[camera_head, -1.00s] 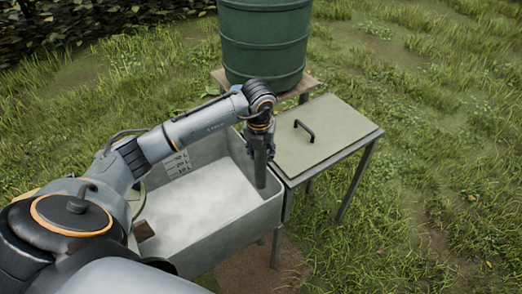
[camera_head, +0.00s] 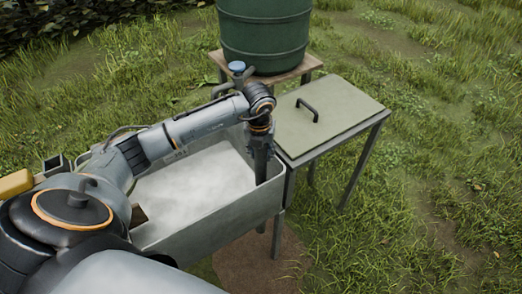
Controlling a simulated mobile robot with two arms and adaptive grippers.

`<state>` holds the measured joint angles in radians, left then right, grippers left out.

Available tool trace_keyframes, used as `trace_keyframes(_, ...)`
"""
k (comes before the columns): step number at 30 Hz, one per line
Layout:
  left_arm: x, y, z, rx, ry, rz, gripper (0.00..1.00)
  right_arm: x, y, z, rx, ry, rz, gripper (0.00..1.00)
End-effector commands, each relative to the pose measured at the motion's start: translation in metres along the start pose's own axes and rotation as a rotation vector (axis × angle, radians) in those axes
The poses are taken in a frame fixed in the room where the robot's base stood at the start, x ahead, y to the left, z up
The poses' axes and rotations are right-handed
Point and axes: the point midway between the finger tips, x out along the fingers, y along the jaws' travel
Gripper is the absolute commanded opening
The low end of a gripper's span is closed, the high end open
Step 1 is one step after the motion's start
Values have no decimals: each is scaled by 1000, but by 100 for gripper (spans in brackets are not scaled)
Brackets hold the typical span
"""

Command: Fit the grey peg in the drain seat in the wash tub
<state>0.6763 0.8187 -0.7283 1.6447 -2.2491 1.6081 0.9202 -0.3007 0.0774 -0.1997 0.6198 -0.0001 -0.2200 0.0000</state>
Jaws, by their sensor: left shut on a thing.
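The wash tub (camera_head: 215,225) is a grey basin with a pale, cloudy surface filling the inside. My left arm reaches across it, and my left gripper (camera_head: 262,172) points down inside its right corner. The gripper is shut on a grey, upright piece, apparently the grey peg (camera_head: 261,179); dark fingers and grey piece are hard to tell apart here. Its lower end is close to the pale surface; I cannot tell if it touches. The drain seat cannot be seen. My right gripper is not in view.
A side table (camera_head: 345,120) with a dark handle (camera_head: 307,110) adjoins the tub's right side. A green barrel (camera_head: 265,40) stands behind on a wooden stand, with a blue-topped tap (camera_head: 237,67) near the tub. A yellow object (camera_head: 16,183) is at far left. Grass lies open to the right.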

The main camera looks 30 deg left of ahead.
Motion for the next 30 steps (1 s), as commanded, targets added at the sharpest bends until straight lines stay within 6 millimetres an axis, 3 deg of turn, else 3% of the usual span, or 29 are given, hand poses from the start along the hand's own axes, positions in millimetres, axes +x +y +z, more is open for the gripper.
trace_keyframes(18,63,0,-9,0,-2,-1,0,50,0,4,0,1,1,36)
trace_keyframes(30,77,0,-11,0,-1,-1,0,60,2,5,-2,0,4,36)
